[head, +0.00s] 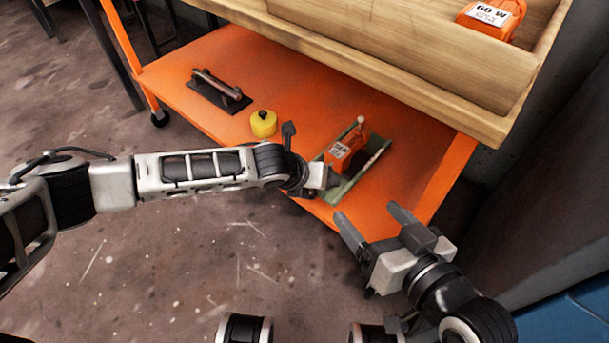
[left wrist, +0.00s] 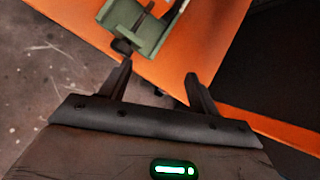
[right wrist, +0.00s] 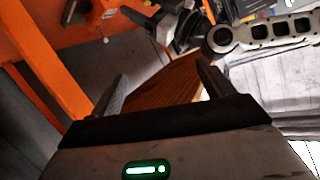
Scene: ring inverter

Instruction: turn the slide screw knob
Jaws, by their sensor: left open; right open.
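The slide screw (head: 372,158) is a green rail on the orange cart shelf, with an orange labelled block (head: 347,152) on it. In the left wrist view the green end of the rail (left wrist: 160,35) shows, with a dark knob (left wrist: 122,46) at its corner. My left gripper (left wrist: 157,74) is open and empty, its left fingertip just short of the knob; I cannot tell whether they touch. In the head view my left arm partly covers the rail's near end. My right gripper (head: 373,218) is open and empty, in front of the shelf, right of the rail's near end.
A yellow weight-like object (head: 263,125) and a dark plate with a handle (head: 218,90) sit farther left on the orange shelf (head: 205,60). A wooden upper shelf (head: 400,60) overhangs at the back, holding an orange "60 W" object (head: 492,17). The floor in front is clear.

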